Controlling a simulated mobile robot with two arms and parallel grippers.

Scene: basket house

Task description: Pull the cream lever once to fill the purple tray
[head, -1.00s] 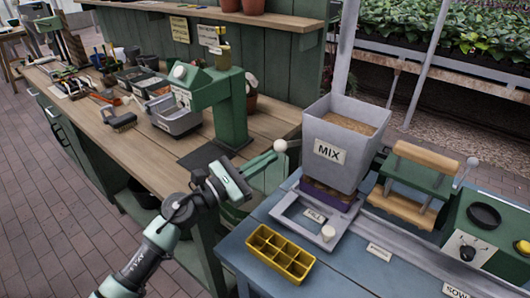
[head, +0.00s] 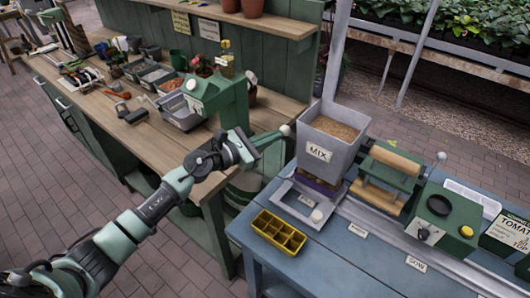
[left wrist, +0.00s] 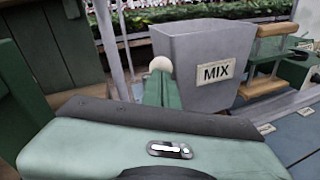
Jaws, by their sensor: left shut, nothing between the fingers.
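The cream lever's round knob (head: 285,130) is just left of the grey MIX hopper (head: 319,153). My left gripper (head: 269,139) is shut, with its green fingertips at the knob. Whether they touch it is unclear. In the left wrist view the knob (left wrist: 160,64) shows just beyond the fingertips (left wrist: 162,90); the lever's arm is hidden. The purple tray (head: 319,186) is under the hopper, mostly hidden, and its contents cannot be seen. My right gripper is not in view.
A yellow divided tray (head: 279,232) sits at the front of the blue table (head: 345,253). A grey frame (head: 294,199) with a pale knob (head: 317,215) lies before the hopper. A roller unit (head: 388,175) stands right. A green dispenser (head: 225,98) stands on the wooden bench behind my arm.

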